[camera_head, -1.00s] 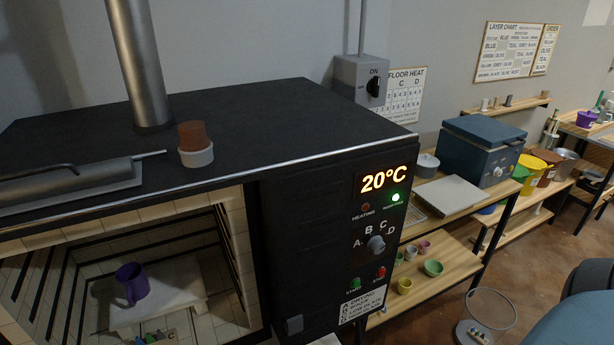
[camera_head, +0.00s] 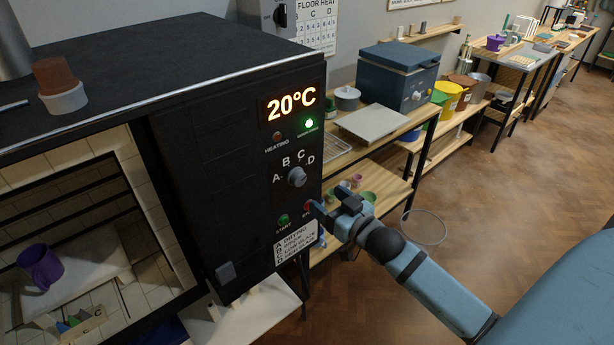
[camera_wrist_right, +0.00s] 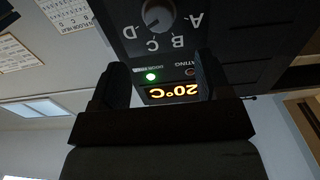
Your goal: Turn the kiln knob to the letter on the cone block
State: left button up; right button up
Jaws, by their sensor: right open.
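The kiln knob (camera_head: 297,177) is a small grey dial on the black control panel, with A, B, C and D around it. It also shows upside down at the top of the right wrist view (camera_wrist_right: 158,16); I cannot tell which letter it points to. The cone block (camera_head: 82,325), marked C, carries coloured cones inside the open kiln chamber. My right gripper (camera_head: 328,203) is open and empty, below and right of the knob in the head view, apart from it. Its two fingers (camera_wrist_right: 160,88) frame the 20°C display in the wrist view. My left gripper is not in view.
A purple mug (camera_head: 40,266) stands in the kiln. The START button (camera_head: 283,219) and the STOP button (camera_head: 309,206), near my right gripper, sit below the knob. The green lamp (camera_head: 309,123) is lit. A wooden shelf (camera_head: 385,195) with small bowls stands right of the kiln.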

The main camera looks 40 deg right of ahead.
aim_at(300, 180)
jog(key=w, duration=0.3)
jog(key=w+p, duration=0.1)
jog(key=w, duration=0.6)
jog(key=shift+w+a, duration=0.15)
jog(key=shift+a, duration=0.25)
jog(key=c, duration=0.8)
jog(key=shift+o, duration=0.2)
jog(key=shift+n+p, duration=0.4)
jog(key=n, duration=0.2)
jog(key=shift+a+n+p, duration=0.1)
jog(key=shift+n+p, duration=0.3)
jog(key=n, duration=0.5)
jog(key=shift+f+p, duration=0.1)
jog(key=shift+p, duration=0.25)
jog(key=shift+n, duration=0.3)
